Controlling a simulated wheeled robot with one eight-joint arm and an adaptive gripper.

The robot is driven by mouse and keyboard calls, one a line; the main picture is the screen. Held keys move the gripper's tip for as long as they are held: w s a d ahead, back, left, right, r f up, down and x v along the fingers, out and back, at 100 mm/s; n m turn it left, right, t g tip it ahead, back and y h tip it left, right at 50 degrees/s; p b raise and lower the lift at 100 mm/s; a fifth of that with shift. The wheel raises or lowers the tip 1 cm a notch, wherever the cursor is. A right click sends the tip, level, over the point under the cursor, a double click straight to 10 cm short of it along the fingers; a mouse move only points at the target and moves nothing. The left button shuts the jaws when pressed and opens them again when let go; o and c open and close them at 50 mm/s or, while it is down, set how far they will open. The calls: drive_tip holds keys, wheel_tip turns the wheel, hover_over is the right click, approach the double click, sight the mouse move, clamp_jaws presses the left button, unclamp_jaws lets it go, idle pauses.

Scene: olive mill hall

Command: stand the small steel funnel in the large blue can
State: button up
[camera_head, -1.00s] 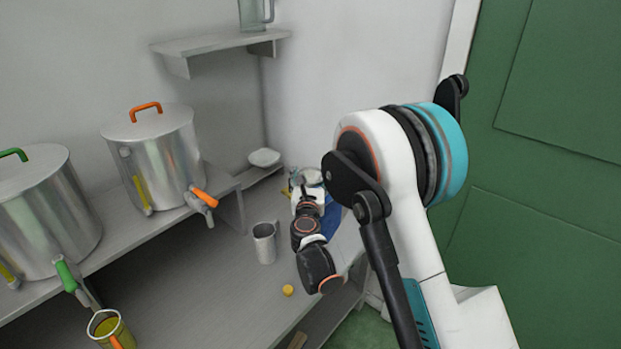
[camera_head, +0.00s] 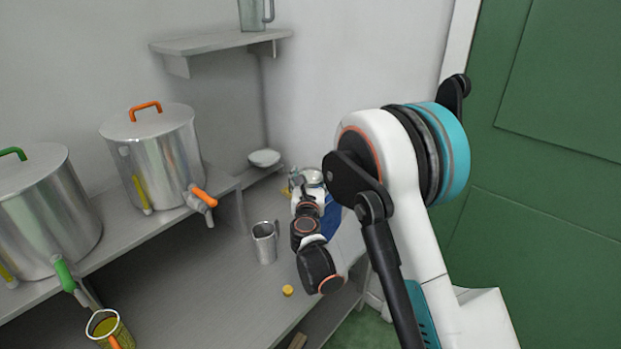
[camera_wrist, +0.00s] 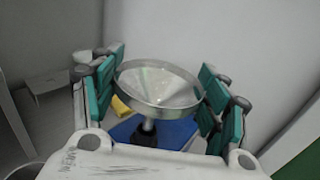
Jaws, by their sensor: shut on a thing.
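The small steel funnel (camera_wrist: 158,84) is held between the teal finger pads of my gripper (camera_wrist: 160,95) in the wrist view, its wide round mouth facing up. In the head view its rim (camera_head: 313,177) shows just past my wrist. The large blue can (camera_wrist: 178,133) is below the funnel in the wrist view; a blue part of it (camera_head: 331,222) shows beside my arm in the head view. A dark neck-like part is directly under the funnel.
A steel jug (camera_head: 264,243) and a small yellow cap (camera_head: 288,290) are on the bench left of my arm. A white bowl (camera_head: 264,157) sits behind. Two steel tanks (camera_head: 160,155) stand at left.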

drive_tip(key=shift+f+b, duration=0.3)
drive_tip(key=shift+f, duration=1.05)
idle(0.3)
drive_tip(key=o, duration=1)
drive_tip(key=shift+s, duration=3.75)
drive_tip(key=shift+r, duration=0.1)
